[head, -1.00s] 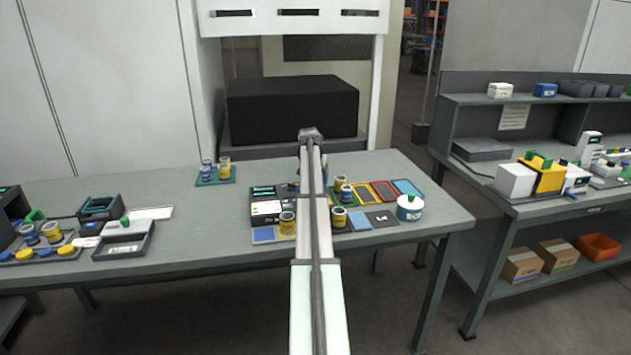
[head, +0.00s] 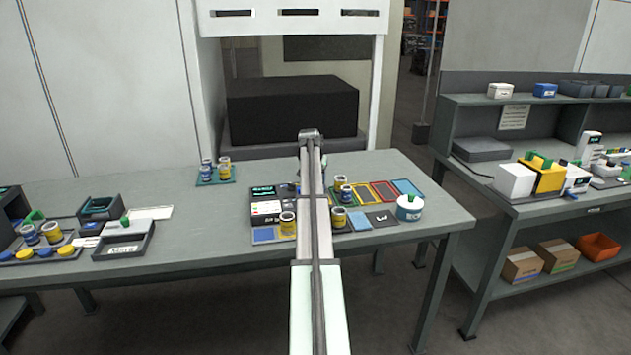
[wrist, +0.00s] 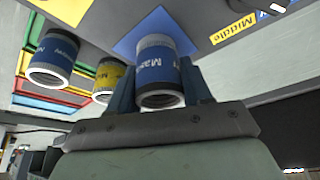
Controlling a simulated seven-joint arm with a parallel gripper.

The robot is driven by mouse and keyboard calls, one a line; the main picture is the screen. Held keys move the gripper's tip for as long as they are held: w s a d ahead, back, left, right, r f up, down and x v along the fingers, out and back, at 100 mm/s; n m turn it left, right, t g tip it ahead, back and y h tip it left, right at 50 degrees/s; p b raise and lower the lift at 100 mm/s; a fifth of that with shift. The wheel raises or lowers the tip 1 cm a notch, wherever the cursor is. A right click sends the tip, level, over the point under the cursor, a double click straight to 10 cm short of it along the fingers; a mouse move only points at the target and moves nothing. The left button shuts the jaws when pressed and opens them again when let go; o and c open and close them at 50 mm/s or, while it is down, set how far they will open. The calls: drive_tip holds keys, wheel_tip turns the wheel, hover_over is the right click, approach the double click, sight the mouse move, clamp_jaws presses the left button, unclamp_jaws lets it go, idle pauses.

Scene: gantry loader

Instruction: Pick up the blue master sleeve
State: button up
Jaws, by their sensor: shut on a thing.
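My gripper (wrist: 160,90) is shut on the blue master sleeve (wrist: 158,68), with one finger on each side of it in the wrist view. The sleeve has a blue band with white lettering, partly cut off, and a pale open end towards the camera. A blue square pad (wrist: 135,40) shows behind it; I cannot tell whether the sleeve touches the pad. In the head view my own arm hides the gripper and the held sleeve.
Another blue sleeve (wrist: 55,58) and a yellow sleeve (wrist: 108,78) stand close beside the gripper. A tray (head: 216,182) with several sleeves sits at the back left.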

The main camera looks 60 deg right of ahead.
wheel_tip(320, 180, up, 9)
drive_tip(key=w+a+n, duration=0.1)
drive_tip(key=w+a, duration=0.7)
drive_tip(key=shift+n+t, duration=0.3)
drive_tip(key=shift+n, duration=0.5)
drive_tip(key=a+f, duration=0.1)
drive_tip(key=a, duration=0.5)
drive_tip(key=s+a+f, duration=0.1)
drive_tip(key=a, duration=0.5)
drive_tip(key=a+f, duration=0.2)
drive_tip(key=a, duration=0.4)
drive_tip(key=shift+s+a, duration=0.25)
drive_tip(key=shift+a, duration=0.05)
drive_tip(key=s+a+f+m, duration=0.2)
drive_tip(key=s+a, duration=0.2)
drive_tip(key=s, duration=0.2)
drive_tip(key=shift+m, duration=0.3)
drive_tip(key=shift+s+a, duration=0.1)
drive_tip(key=shift+f, duration=3.05)
